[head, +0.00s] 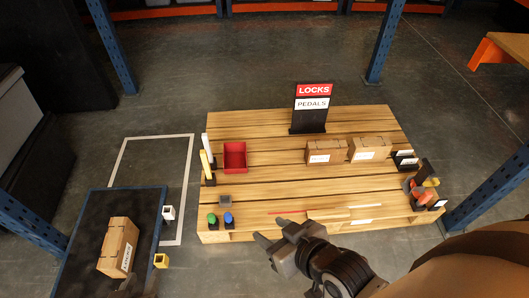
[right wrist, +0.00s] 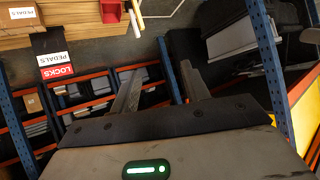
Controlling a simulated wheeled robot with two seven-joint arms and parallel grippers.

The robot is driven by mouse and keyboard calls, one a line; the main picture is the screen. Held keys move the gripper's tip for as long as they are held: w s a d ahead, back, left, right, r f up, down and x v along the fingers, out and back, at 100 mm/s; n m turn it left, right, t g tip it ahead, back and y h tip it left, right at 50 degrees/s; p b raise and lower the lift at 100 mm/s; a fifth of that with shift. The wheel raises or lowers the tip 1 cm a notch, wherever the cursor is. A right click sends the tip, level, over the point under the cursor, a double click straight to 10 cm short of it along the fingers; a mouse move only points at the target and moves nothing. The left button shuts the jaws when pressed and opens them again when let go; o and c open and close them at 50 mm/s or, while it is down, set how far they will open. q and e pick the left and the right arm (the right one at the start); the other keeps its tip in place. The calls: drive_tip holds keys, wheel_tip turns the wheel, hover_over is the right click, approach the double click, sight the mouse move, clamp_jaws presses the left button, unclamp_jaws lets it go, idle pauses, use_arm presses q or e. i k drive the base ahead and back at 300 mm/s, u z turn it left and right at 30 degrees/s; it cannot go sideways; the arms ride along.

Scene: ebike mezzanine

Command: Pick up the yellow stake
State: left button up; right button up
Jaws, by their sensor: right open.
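The yellow stake (head: 205,164) stands, slightly tilted, in a dark holder at the left edge of the wooden pallet (head: 260,186), beside a red bin (head: 235,156). A white stake (head: 206,145) stands just behind it. My right gripper (head: 268,232) is open and empty over the pallet's front edge, to the right of and nearer than the yellow stake. In the right wrist view its open fingers (right wrist: 158,82) have nothing between them. Pale stakes show at the top of that view beside the red bin (right wrist: 110,10).
Cartons (head: 325,152) and a LOCKS/PEDALS sign (head: 311,105) stand farther back. A dark platform (head: 90,215) with a carton (head: 117,247) lies left. Blue posts (head: 115,45) rise around the area.

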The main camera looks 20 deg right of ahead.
sight(203, 153)
drive_tip(key=u, duration=0.35)
drive_tip(key=k, duration=1.2)
drive_tip(key=z, duration=0.2)
drive_tip(key=i, duration=0.5)
drive_tip(key=z, duration=0.75)
drive_tip(key=i, duration=0.9)
drive_tip(key=u, duration=0.85)
drive_tip(key=i, duration=0.7)
drive_tip(key=u, duration=0.7)
